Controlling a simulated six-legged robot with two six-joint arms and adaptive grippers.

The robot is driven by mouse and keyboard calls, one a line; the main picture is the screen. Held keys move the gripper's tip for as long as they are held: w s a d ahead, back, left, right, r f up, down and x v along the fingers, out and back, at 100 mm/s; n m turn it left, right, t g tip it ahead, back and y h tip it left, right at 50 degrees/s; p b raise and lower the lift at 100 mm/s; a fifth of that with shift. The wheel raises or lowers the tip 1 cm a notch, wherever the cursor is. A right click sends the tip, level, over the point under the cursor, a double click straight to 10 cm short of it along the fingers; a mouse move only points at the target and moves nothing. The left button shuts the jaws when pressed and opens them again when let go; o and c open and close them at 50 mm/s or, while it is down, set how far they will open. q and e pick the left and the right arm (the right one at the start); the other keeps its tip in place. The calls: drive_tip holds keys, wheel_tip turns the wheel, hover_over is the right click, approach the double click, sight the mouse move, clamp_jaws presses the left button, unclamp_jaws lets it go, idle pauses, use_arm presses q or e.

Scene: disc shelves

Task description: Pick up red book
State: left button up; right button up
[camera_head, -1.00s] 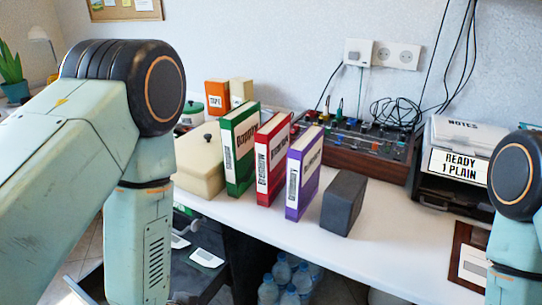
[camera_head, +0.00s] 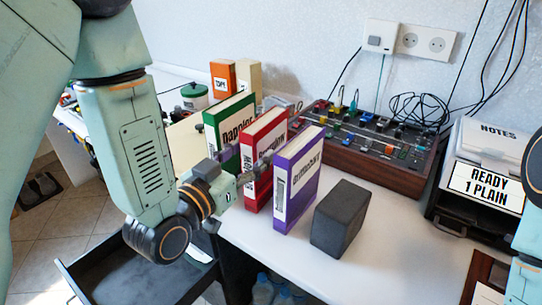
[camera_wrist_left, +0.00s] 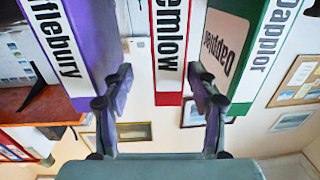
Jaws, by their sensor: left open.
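The red book (camera_head: 266,140) stands upright on the white table between a green book (camera_head: 233,112) and a purple book (camera_head: 302,170). My left gripper (camera_head: 246,168) is open in front of the row, close to the red book's spine, and hides part of it. In the left wrist view the red book (camera_wrist_left: 170,50) lies between the two open fingers of my left gripper (camera_wrist_left: 163,92), with the purple book (camera_wrist_left: 98,40) and green book (camera_wrist_left: 240,40) at either side. Whether a finger touches a book I cannot tell. My right gripper is out of view.
A dark grey block (camera_head: 339,217) stands right of the purple book. A control panel with knobs (camera_head: 375,150) and a tray unit (camera_head: 480,180) are behind and right. An open dark drawer (camera_head: 150,275) is below the table. White table top is free at front right.

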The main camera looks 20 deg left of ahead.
sight(266, 136)
use_arm(q)
drive_tip(key=shift+w+d+r, duration=0.1)
drive_tip(key=shift+w+r, duration=0.05)
drive_tip(key=shift+r, duration=0.1)
drive_tip(key=shift+w+f, duration=0.1)
drive_tip(key=shift+w, duration=0.25)
drive_tip(key=x, duration=0.2)
drive_tip(key=b+x, duration=0.1)
drive_tip(key=x, duration=0.1)
drive_tip(key=a+x, duration=0.1)
drive_tip(key=x, duration=0.1)
drive_tip(key=shift+w+d+f+b, duration=0.15)
drive_tip(key=shift+w+f+b, duration=0.15)
drive_tip(key=shift+w, duration=0.2)
drive_tip(key=shift+r, duration=0.1)
drive_tip(key=shift+s, duration=0.1)
drive_tip(key=shift+c, duration=0.7)
drive_tip(key=c, duration=0.4)
clamp_jaws()
